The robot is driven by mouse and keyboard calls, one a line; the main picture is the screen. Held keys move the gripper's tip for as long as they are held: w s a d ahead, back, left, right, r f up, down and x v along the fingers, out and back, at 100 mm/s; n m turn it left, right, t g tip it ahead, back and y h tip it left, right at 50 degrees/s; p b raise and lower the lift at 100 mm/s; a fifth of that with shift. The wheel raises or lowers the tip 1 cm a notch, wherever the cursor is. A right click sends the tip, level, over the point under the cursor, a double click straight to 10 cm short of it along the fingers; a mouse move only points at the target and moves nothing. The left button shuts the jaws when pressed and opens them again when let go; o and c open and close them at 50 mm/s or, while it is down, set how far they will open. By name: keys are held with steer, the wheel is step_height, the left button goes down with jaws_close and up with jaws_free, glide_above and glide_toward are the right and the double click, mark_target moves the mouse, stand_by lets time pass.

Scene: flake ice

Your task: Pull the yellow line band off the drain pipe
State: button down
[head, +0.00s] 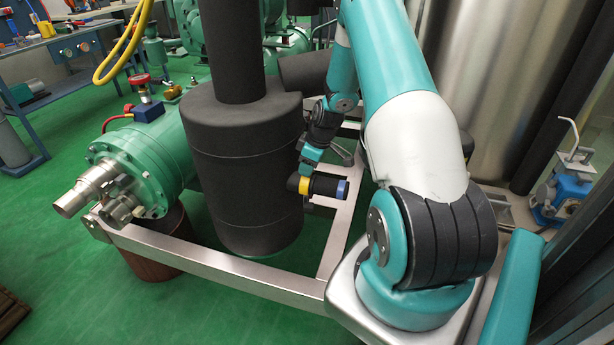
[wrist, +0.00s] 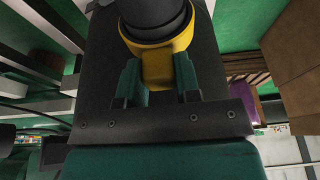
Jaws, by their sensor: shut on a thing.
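The yellow line band (head: 305,185) sits around the short black drain pipe (head: 324,187), near the large dark insulated vessel. In the wrist view the yellow band (wrist: 157,68) wraps the dark round pipe (wrist: 152,18), with a yellow tab on the near side. My gripper (wrist: 157,76) has its two green fingers shut on that tab, one on each side. In the head view my gripper (head: 308,168) comes down onto the band from above, and its fingertips are too small to make out. A blue end (head: 342,190) shows at the pipe's right.
The dark insulated vessel (head: 246,170) stands just left of the pipe. A steel frame (head: 235,268) runs below and in front. A green machine body (head: 150,160) with steel fittings lies to the left. A large steel tank (head: 500,80) stands at right. Green floor shows at lower left.

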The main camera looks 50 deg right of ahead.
steer(key=shift+r, duration=0.15)
steer(key=shift+r+p, duration=2.25)
steer(key=shift+r, duration=0.9)
